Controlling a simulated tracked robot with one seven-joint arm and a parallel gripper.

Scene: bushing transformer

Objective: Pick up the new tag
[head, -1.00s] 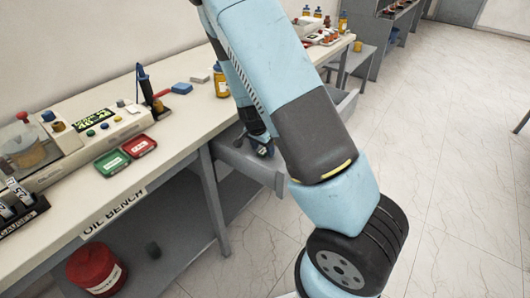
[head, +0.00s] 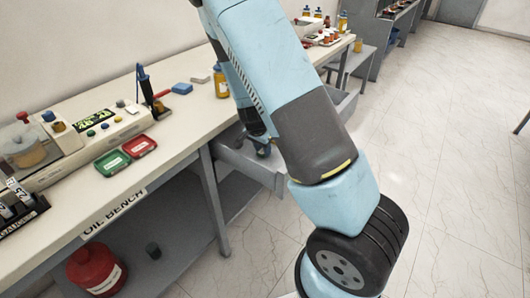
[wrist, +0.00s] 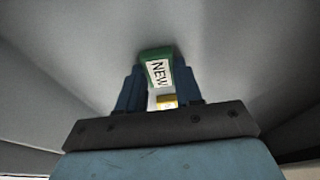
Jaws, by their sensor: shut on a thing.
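The new tag (wrist: 158,72) shows in the wrist view as a green block with a white label reading "NEW". My gripper (wrist: 157,92) is shut on it, with one dark blue finger on each side. A small yellow piece (wrist: 167,102) shows between the fingers below the tag. Grey drawer surfaces surround the gripper in the wrist view. In the head view my gripper (head: 262,148) is at the open grey drawer (head: 250,163) under the bench, largely hidden behind my arm. The tag cannot be made out there.
The oil bench (head: 130,190) runs along the left. On it are a green tray (head: 112,162), a red tray (head: 139,146), a tester (head: 75,135) and a yellow bottle (head: 221,84). A red can (head: 95,268) stands on the lower shelf.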

